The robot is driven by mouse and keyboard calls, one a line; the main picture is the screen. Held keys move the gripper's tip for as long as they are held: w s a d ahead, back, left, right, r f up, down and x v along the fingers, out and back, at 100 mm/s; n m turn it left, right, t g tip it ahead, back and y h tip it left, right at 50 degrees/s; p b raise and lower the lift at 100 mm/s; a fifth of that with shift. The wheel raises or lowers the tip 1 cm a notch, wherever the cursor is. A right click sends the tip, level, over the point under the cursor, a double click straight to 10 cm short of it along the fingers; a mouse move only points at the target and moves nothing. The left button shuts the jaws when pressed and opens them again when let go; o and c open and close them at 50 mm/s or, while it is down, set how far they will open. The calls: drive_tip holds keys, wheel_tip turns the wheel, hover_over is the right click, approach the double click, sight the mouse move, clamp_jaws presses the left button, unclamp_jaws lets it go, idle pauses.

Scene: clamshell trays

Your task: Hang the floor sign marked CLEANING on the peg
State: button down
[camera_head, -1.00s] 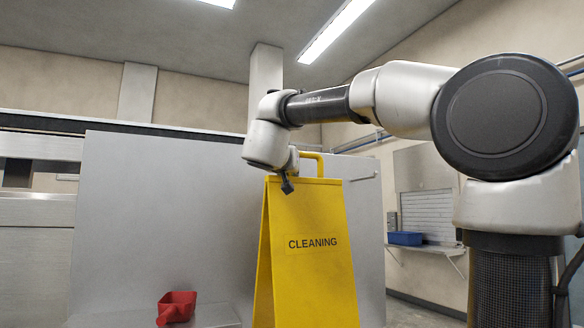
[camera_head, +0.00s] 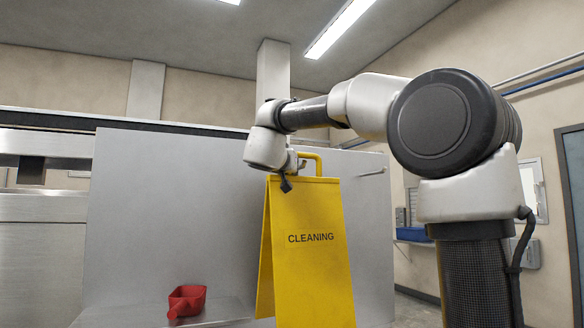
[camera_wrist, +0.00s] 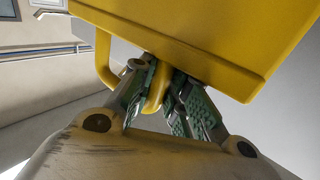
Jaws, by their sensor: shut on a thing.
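The yellow floor sign marked CLEANING (camera_head: 310,265) hangs upright from my gripper (camera_head: 286,184), in front of a grey panel. Its loop handle (camera_head: 318,160) stands above its top edge. In the wrist view my gripper (camera_wrist: 158,90) has its fingers closed around part of the yellow handle (camera_wrist: 104,60), with the sign's body (camera_wrist: 190,35) beyond. The peg (camera_head: 371,173) is a thin metal rod sticking out of the panel, to the right of the sign's top and apart from it.
A red scoop (camera_head: 187,300) lies on a grey ledge (camera_head: 225,312) at the lower left. The grey panel (camera_head: 170,210) stands behind the sign. A blue bin (camera_head: 412,234) sits on a wall shelf at the right, behind my arm.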

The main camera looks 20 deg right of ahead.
drive_tip(key=shift+w, duration=1.35)
drive_tip(key=shift+w+f, duration=0.45)
drive_tip(key=shift+w, duration=0.15)
drive_tip(key=c, duration=1.4)
unclamp_jaws()
drive_tip(key=shift+o, duration=0.5)
drive_tip(key=shift+f, duration=0.1)
